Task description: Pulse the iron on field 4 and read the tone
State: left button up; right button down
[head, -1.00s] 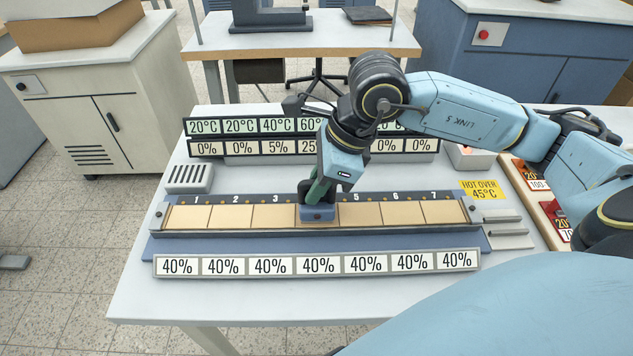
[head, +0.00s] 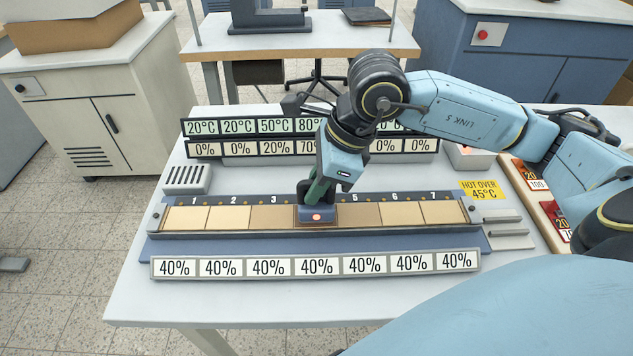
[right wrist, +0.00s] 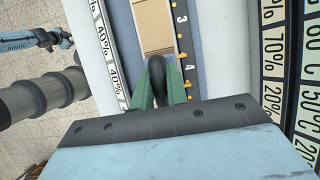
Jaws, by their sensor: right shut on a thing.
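The iron (head: 318,214) is a small blue block with a dark handle. It sits on field 4 of the tan strip (head: 213,217), and a red light glows on its front. My right gripper (head: 318,190) is shut on the iron's handle; its green fingers flank the dark handle (right wrist: 157,72) in the right wrist view. The temperature row (head: 240,127) reads 20, 20, 50 and 80°C from the left. The percent row (head: 240,148) below it reads 0, 0, 20 and 70%. My arm hides part of both rows. Field 4's surface is mostly hidden under the iron. My left gripper is not recognisable in view.
A front row of plates (head: 316,265) reads 40% throughout. A slotted grey box (head: 187,178) stands at the strip's left. A yellow "HOT OVER 45°C" label (head: 480,190) and trays with red cards (head: 538,182) lie to the right. The table's front left is clear.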

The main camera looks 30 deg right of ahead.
dwell(0.6)
notch_tip(320, 180, up, 2)
jog(key=shift+a+r+p, duration=0.1)
jog(key=shift+a+p, duration=0.05)
jog(key=shift+p, duration=0.55)
jog(key=shift+r+p, duration=0.7)
jog(key=shift+r, duration=0.5)
